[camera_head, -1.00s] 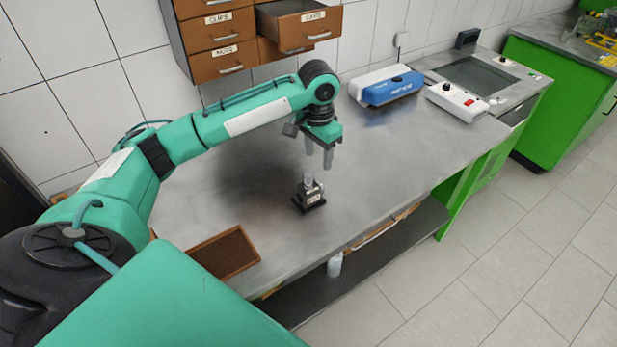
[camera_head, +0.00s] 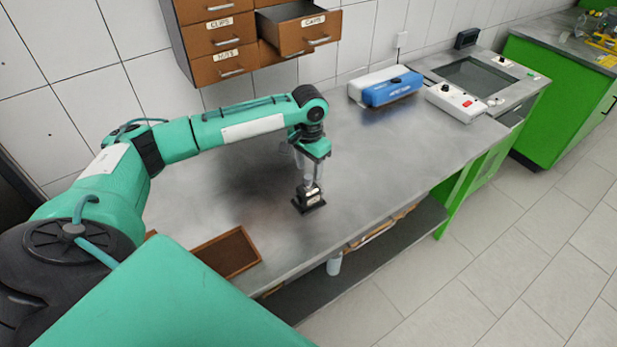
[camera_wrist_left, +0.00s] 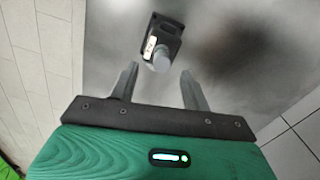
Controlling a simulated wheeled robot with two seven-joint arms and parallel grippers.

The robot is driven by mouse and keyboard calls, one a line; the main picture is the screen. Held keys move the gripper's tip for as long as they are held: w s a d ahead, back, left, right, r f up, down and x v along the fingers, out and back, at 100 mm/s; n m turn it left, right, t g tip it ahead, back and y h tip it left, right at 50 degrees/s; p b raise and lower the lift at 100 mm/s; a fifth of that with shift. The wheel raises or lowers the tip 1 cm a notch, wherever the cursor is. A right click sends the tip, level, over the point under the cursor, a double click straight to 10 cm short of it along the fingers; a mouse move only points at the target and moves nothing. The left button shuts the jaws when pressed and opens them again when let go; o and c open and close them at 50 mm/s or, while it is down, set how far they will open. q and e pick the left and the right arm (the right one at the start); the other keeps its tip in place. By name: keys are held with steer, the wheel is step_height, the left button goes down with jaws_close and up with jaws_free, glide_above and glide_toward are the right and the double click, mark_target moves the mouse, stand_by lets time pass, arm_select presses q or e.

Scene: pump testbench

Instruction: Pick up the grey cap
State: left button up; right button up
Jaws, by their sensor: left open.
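The grey cap (camera_wrist_left: 161,61) sits on top of the small dark pump (camera_wrist_left: 163,32), which stands on the metal bench. In the head view the pump (camera_head: 309,200) shows, but the fingers largely hide the cap. My left gripper (camera_head: 311,180) points down right above the pump. In the wrist view the left gripper (camera_wrist_left: 158,74) is open, with one finger to each side of the cap and gaps between. I cannot tell whether the fingertips are down at the cap's height. My right gripper is not in view.
A brown tray (camera_head: 229,253) lies at the bench's front left. Wall drawers (camera_head: 221,41) hang at the back, one pulled open. A blue and white case (camera_head: 392,90) and a control box (camera_head: 457,102) stand at the right. The bench (camera_head: 400,150) right of the pump is clear.

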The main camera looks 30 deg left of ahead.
mark_target(308, 177)
arm_select(q)
step_height(308, 177, down, 4)
steer(key=shift+a+f+p, duration=0.15)
steer(key=shift+p, duration=0.5)
jaws_close()
